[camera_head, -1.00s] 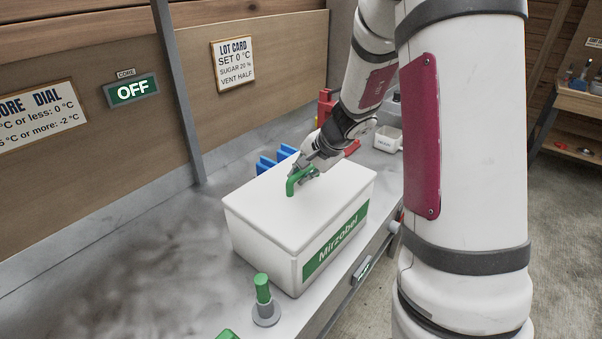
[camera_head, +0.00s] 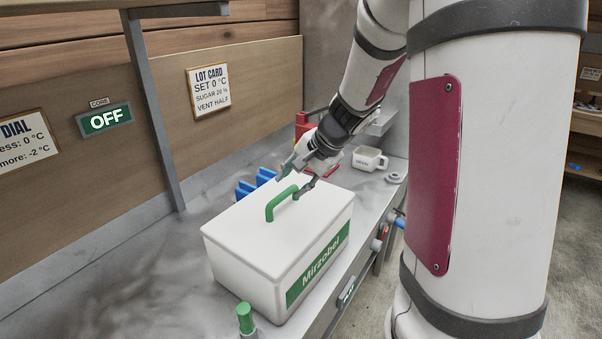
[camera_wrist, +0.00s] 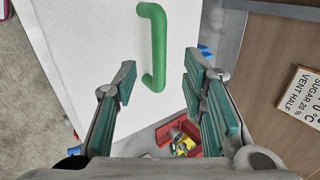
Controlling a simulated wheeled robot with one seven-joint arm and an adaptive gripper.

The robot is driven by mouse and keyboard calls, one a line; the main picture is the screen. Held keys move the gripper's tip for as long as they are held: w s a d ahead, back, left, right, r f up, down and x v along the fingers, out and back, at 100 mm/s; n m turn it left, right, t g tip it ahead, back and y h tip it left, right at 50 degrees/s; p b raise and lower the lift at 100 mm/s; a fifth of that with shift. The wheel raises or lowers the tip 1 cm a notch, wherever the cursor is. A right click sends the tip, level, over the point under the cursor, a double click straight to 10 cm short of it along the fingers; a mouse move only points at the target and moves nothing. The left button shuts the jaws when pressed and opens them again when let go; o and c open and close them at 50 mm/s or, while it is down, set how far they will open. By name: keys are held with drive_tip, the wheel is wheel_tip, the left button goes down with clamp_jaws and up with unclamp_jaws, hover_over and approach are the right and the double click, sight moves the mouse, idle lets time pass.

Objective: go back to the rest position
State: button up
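My gripper (camera_head: 297,181) is open and empty just behind the green handle (camera_head: 281,203) of a white lidded box (camera_head: 250,237) marked "Mirzobel". The box stands shut on the grey bench. In the wrist view my gripper (camera_wrist: 165,105) shows its two green-padded fingers spread wide apart. The green handle (camera_wrist: 158,45) lies beyond the fingertips, and nothing is between the pads.
Blue objects (camera_head: 254,183), a red item (camera_head: 302,124) and a white cup (camera_head: 369,159) stand behind the box. A green-topped knob (camera_head: 245,319) is in front. A lit "OFF" sign (camera_head: 105,119) and a lot card (camera_head: 209,90) hang on the wall.

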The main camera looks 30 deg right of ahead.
drive_tip(key=s+a+r+n+g, duration=0.1)
drive_tip(key=s+a+r+n, duration=0.7)
drive_tip(key=s+a+r, duration=0.3)
drive_tip(key=s+a+n+h, duration=0.1)
drive_tip(key=s+a+n, duration=0.1)
drive_tip(key=s, duration=0.4)
drive_tip(key=s+a+n+h, duration=0.1)
drive_tip(key=s+a+n, duration=0.1)
drive_tip(key=s+n, duration=0.2)
drive_tip(key=shift+s+r, duration=0.3)
drive_tip(key=shift+s, duration=0.85)
